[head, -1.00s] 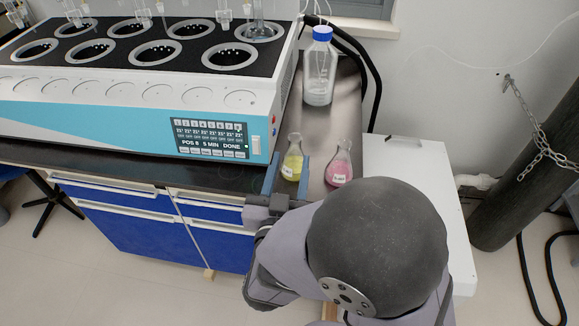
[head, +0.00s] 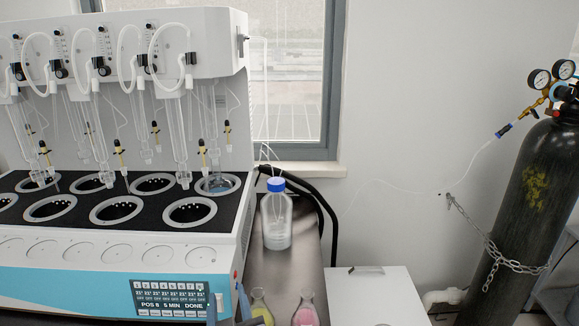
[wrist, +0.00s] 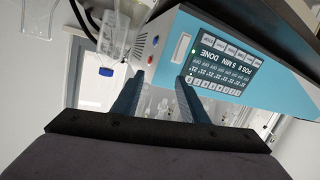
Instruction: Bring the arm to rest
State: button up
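My gripper (head: 226,298) shows only as fingertips at the bottom edge of the head view, beside the distiller's front right corner. In the wrist view, my gripper (wrist: 160,80) has its two blue-grey fingers apart with nothing held between them. The distiller (head: 120,255) is white and light blue; its display (head: 172,297) reads "POS 8 5 MIN DONE". That display also shows upside down in the wrist view (wrist: 218,68). A flask with yellow liquid (head: 261,312) and one with pink liquid (head: 305,315) stand on the bench, cut off by the frame.
A clear bottle with a blue cap (head: 277,222) stands on the dark bench (head: 285,275) right of the distiller. A white box (head: 375,295) is further right. A dark gas cylinder (head: 520,220) is chained at the right wall. Glass tubes hang above the distiller's wells.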

jog(key=s+d+f+m+g+h+b, duration=0.1)
jog(key=s+d+f+m+g+b, duration=0.1)
jog(key=s+d+f+g, duration=0.55)
jog(key=s+d+f+m+g+h+b, duration=0.1)
jog(key=s+d+f+g+h+b, duration=0.25)
jog(key=d, duration=0.75)
jog(key=s+d+f+m+g+y, duration=0.15)
jog(key=s+d+f+g, duration=0.25)
jog(key=s+d+f, duration=0.45)
notch_tip(320, 180, up, 19)
jog(key=w+h+p, duration=0.1)
jog(key=w+p, duration=0.1)
jog(key=p, duration=1.5)
jog(key=shift+d+r+p, duration=0.15)
jog(key=shift+d+p, duration=0.25)
jog(key=shift+d, duration=0.05)
jog(key=shift+w, duration=0.1)
notch_tip(320, 180, down, 34)
jog(key=b, duration=3.4)
